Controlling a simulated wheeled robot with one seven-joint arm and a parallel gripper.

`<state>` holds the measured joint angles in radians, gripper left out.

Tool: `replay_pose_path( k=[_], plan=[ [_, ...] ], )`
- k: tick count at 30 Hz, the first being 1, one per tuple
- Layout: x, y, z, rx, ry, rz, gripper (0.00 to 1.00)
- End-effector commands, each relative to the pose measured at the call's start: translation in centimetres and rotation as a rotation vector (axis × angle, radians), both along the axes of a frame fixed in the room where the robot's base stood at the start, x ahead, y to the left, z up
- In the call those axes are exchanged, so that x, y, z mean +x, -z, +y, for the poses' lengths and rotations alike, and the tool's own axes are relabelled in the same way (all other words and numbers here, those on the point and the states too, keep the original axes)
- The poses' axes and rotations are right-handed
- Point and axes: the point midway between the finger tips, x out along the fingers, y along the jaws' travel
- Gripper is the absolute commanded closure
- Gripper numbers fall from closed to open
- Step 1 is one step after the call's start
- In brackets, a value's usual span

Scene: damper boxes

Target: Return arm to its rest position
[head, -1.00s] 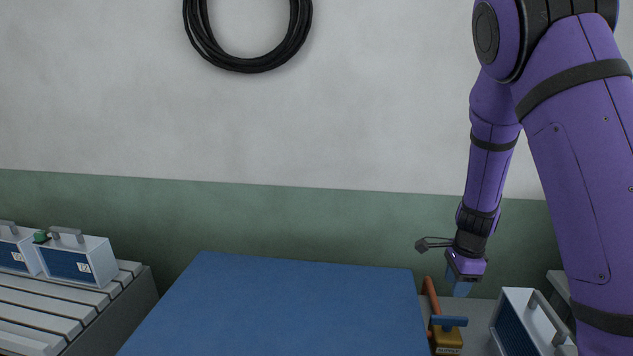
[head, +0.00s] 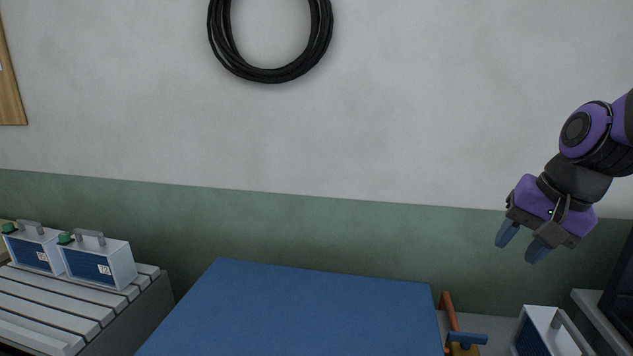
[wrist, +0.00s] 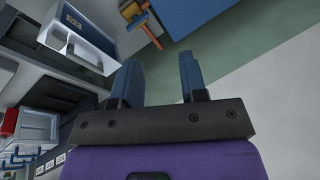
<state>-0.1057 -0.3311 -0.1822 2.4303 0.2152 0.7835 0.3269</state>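My gripper (head: 522,242) is raised in front of the wall at the right of the head view, above the level of the blue tabletop. Its two blue fingers are spread apart with nothing between them. In the wrist view the fingers (wrist: 160,82) also stand apart and empty. My arm comes in from the right edge of the head view.
A blue table (head: 300,310) fills the lower middle. Two damper boxes (head: 100,262) stand on a slatted bench (head: 50,310) at left. A black cable coil (head: 270,75) hangs on the wall.

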Motion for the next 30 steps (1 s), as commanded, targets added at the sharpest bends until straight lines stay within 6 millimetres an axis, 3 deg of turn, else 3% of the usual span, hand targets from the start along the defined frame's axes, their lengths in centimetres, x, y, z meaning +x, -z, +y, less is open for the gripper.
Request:
replay_pose_path(
  k=[6,15,21,30],
  plan=[
    [-5.0,-3.1,0.2,-0.131,-0.208,-0.116,0.61],
    [-10.4,-5.1,0.3,-0.327,-0.413,-0.215,0.61],
    [-11.5,-5.3,0.2,-0.374,-0.454,-0.229,0.61],
    [-11.5,-5.3,0.2,-0.375,-0.455,-0.229,0.61]
  ],
)
